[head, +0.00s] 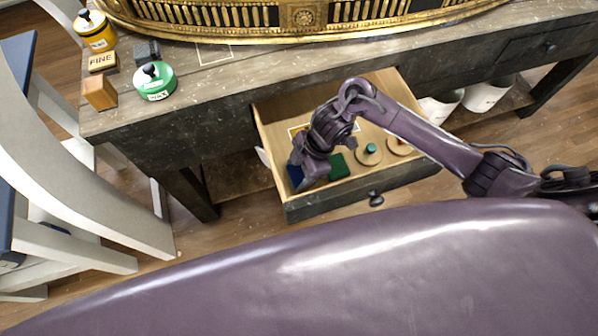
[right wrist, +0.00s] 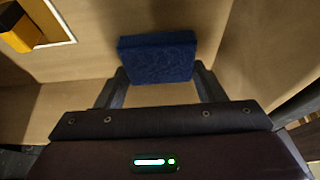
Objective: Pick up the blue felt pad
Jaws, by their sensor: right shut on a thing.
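The blue felt pad (right wrist: 158,60) is a dark blue block in the right wrist view, between the two fingers of my right gripper (right wrist: 158,88). My right gripper is shut on it. In the head view the pad (head: 295,174) shows as a small dark blue patch at the left of the open drawer, partly hidden by my right gripper (head: 308,172). The gripper reaches down into the drawer near its front left corner. I cannot tell whether the pad touches the drawer floor. My left gripper is not in view.
The open drawer (head: 359,190) also holds a green block (head: 338,166) and round wooden discs with coloured knobs (head: 369,154). A yellow block (right wrist: 22,30) lies in a white outline. On the tabletop (head: 225,100) stand tins and wooden blocks. A chair is at left.

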